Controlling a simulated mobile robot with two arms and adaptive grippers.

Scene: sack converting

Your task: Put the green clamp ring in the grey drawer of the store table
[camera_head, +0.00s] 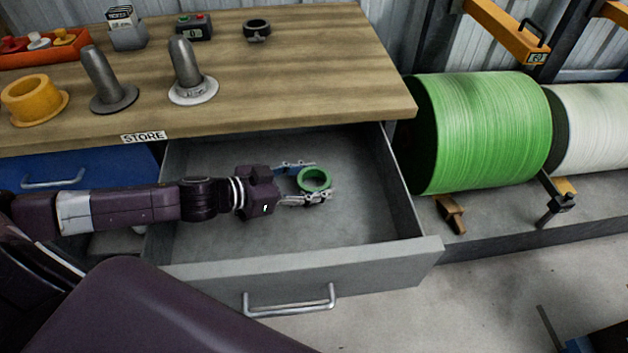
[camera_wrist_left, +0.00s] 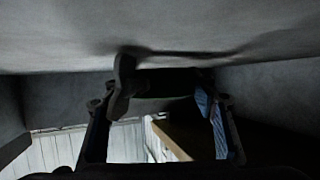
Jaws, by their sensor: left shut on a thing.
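The green clamp ring (camera_head: 303,181) is between the fingers of my left gripper (camera_head: 316,180), which is shut on it. Gripper and ring are inside the open grey drawer (camera_head: 340,262) of the store table (camera_head: 290,85). The left wrist view shows the drawer's grey floor (camera_wrist_left: 160,35) close by, with a dark shadow on it. The ring is too dark there to make out clearly. I cannot tell whether it touches the drawer floor.
A blue drawer (camera_head: 90,170) is left of the grey one. On the tabletop are a yellow flanged ring (camera_head: 33,102), two grey posts, a dark clamp ring (camera_head: 257,30) and an orange tray (camera_head: 40,55). A green roll (camera_head: 490,130) stands right. The drawer floor around the gripper is clear.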

